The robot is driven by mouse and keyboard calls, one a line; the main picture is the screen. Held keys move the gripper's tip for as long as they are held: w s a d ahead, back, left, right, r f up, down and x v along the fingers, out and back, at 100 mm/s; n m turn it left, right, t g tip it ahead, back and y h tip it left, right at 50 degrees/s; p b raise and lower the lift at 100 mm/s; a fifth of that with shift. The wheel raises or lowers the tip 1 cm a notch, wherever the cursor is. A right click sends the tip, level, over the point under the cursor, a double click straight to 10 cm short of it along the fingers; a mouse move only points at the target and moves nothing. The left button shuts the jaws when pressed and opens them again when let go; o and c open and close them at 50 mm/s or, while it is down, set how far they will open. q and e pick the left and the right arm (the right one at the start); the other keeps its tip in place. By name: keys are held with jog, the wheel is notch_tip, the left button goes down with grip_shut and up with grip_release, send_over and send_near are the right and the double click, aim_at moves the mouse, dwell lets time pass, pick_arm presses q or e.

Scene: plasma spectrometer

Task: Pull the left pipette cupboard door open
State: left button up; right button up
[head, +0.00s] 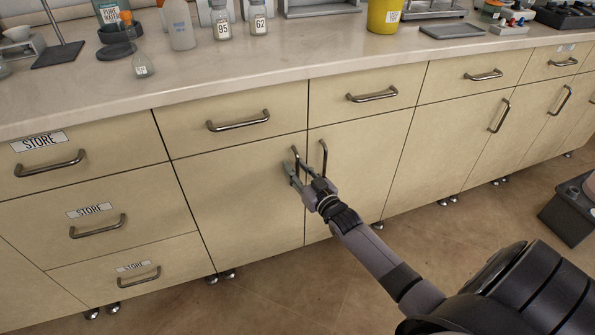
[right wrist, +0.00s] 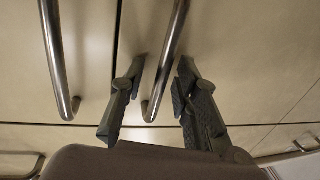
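The left cupboard door (head: 240,205) is a pale beige panel under a drawer in the head view. It looks shut, flush with its neighbour. Its vertical metal handle (head: 295,154) is near its right edge; in the right wrist view the handle (right wrist: 166,65) runs between my fingers. My right gripper (head: 295,168) is at this handle, with one finger on each side. In the right wrist view the fingers (right wrist: 162,75) are apart, with gaps between them and the bar. My left gripper is not in view.
The right door's handle (head: 323,160) is close beside my gripper; it also shows in the right wrist view (right wrist: 60,70). A drawer handle (head: 238,122) is above. Bottles and trays stand on the worktop (head: 200,92). The floor (head: 290,275) before the door is clear except for my arm.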

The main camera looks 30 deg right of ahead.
grip_shut()
dwell(0.3)
dwell(0.6)
